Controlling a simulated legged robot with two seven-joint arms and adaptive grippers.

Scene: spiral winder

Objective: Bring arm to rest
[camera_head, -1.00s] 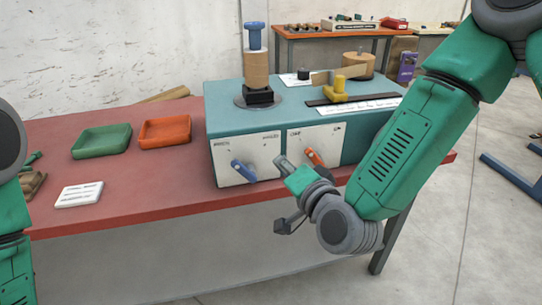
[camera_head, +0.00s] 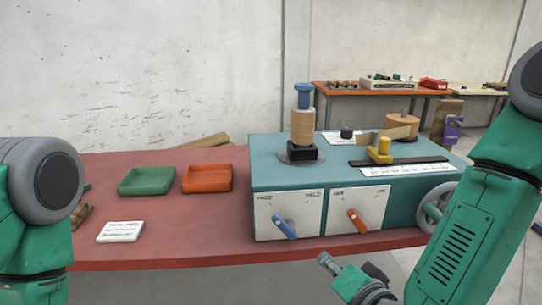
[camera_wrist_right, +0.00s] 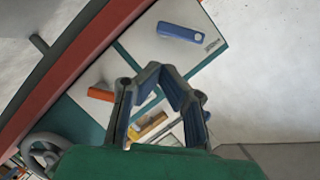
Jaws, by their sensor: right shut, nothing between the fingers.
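My right arm comes in from the right in the head view. Its gripper (camera_head: 328,262) is low, in front of the bench's front edge, below the teal winder box (camera_head: 262,160) and apart from it. In the right wrist view the fingers (camera_wrist_right: 163,72) bend in to meet at the tips, shut and empty. The winder's front has a blue lever (camera_head: 284,228) on the left panel and an orange lever (camera_head: 357,220) on the right panel. Both slant down to the right. My left arm shows at the left edge; its gripper is out of view.
The red bench (camera_head: 160,250) carries a green tray (camera_head: 147,181), an orange tray (camera_head: 208,178) and a white card (camera_head: 120,232). A handwheel (camera_head: 434,207) on the winder's right side is partly behind my right arm. A second table (camera_head: 330,92) stands behind.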

